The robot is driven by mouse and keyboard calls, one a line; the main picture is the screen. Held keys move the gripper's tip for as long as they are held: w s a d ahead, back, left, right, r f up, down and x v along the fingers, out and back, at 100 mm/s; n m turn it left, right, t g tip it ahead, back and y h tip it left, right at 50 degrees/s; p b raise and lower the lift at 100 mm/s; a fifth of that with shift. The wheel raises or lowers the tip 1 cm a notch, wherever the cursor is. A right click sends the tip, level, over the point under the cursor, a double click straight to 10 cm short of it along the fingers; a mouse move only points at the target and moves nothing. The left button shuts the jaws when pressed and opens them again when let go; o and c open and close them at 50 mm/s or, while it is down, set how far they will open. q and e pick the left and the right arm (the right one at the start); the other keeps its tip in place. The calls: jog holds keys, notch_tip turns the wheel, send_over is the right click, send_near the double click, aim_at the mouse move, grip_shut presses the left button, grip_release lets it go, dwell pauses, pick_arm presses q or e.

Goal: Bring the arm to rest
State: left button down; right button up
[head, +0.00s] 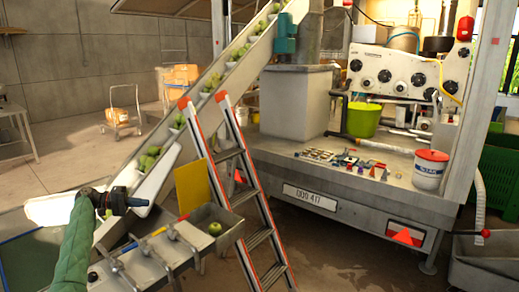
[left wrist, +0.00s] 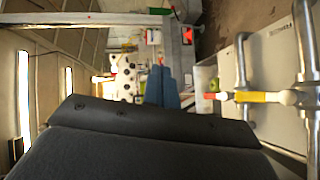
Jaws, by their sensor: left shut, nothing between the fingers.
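My left arm, in a green sleeve, comes in at the lower left of the head view. My left gripper (head: 140,202) points right, above the metal rails and in front of the lower end of the conveyor (head: 160,158). It is shut and empty. In the left wrist view its blue-grey fingers (left wrist: 162,88) show together at the middle, beyond the dark wrist edge. My right gripper is in neither view.
Metal rails with coloured valve handles (head: 158,232) and a trough with a green apple (head: 214,229) lie just right of and below the gripper. An orange-edged ladder (head: 248,190) leans further right, before the trailer (head: 330,200). Green fruit lies on the conveyor.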

pick_arm(q)
jog(key=w+r+t+y, duration=0.1)
jog(key=w+t+y, duration=0.35)
jog(key=y, duration=0.25)
jog(key=s+d+f+m+y, duration=0.1)
jog(key=s+d+f+y, duration=0.2)
jog(key=s+d+f, duration=0.4)
jog(key=s+d+f+y, duration=0.3)
jog(key=s+f, duration=0.2)
jog(key=f, duration=0.5)
jog(key=s+d+f+m+y, duration=0.1)
jog(key=s+d+f+y, duration=0.2)
jog(key=s+d+f, duration=0.4)
jog(key=s+d+f+g, duration=0.2)
jog(key=s+f, duration=0.8)
jog(key=s, duration=0.5)
jog(key=s+d+f+g, duration=0.2)
jog(key=s+d+f, duration=0.3)
jog(key=s+f, duration=0.5)
jog(key=s+d+f+g+h, duration=0.1)
jog(key=s+f, duration=0.9)
jog(key=s, duration=1.2)
jog(key=shift+d+f+g, duration=0.2)
jog(key=shift+d+g, duration=0.35)
jog(key=shift+d, duration=0.7)
